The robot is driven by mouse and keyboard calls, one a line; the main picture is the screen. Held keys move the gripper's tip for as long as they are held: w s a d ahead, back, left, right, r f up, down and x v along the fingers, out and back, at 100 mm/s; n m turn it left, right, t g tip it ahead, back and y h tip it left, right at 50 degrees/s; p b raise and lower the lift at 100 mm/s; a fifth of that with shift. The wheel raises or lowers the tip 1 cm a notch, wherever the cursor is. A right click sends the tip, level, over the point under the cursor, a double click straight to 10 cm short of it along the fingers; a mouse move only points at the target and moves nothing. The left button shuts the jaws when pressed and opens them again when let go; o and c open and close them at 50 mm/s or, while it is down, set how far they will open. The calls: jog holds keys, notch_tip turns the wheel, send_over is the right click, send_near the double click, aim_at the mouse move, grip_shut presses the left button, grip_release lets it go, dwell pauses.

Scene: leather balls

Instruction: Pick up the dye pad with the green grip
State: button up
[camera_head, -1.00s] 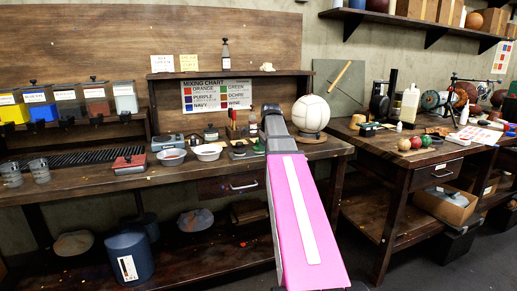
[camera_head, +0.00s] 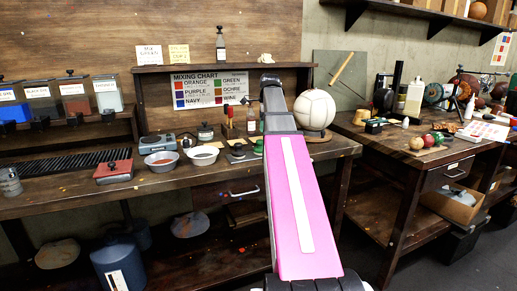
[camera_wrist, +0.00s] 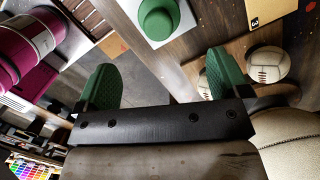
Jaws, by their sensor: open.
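The dye pad with the green grip (camera_wrist: 157,20) shows at the top of the wrist view as a round green knob on a pale square plate. In the head view, a small green grip (camera_head: 259,146) shows on the bench, partly hidden by my arm. My gripper (camera_wrist: 162,66) is open and empty, with green finger pads wide apart. In the wrist view the pad lies beyond the fingertips, roughly between them and apart from them. In the head view my gripper is hidden behind my pink arm.
A dark-gripped pad (camera_head: 237,150) sits left of the green one. A white ball (camera_head: 315,110) stands on a stand to the right. Red tools (camera_head: 230,122) and a small bottle (camera_head: 251,122) stand behind.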

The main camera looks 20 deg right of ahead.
aim_at(260, 146)
jog(key=f, duration=0.5)
jog(key=shift+w+a, duration=0.1)
jog(key=shift+a, duration=0.2)
jog(key=shift+w+a+f, duration=0.1)
jog(key=shift+a+f, duration=0.1)
jog(key=shift+f, duration=0.65)
jog(key=shift+w+a+f, duration=0.1)
jog(key=shift+a+f, duration=0.1)
jog(key=shift+f, duration=0.6)
jog(key=shift+a+f, duration=0.2)
jog(key=shift+f, duration=0.65)
jog(key=c, duration=1)
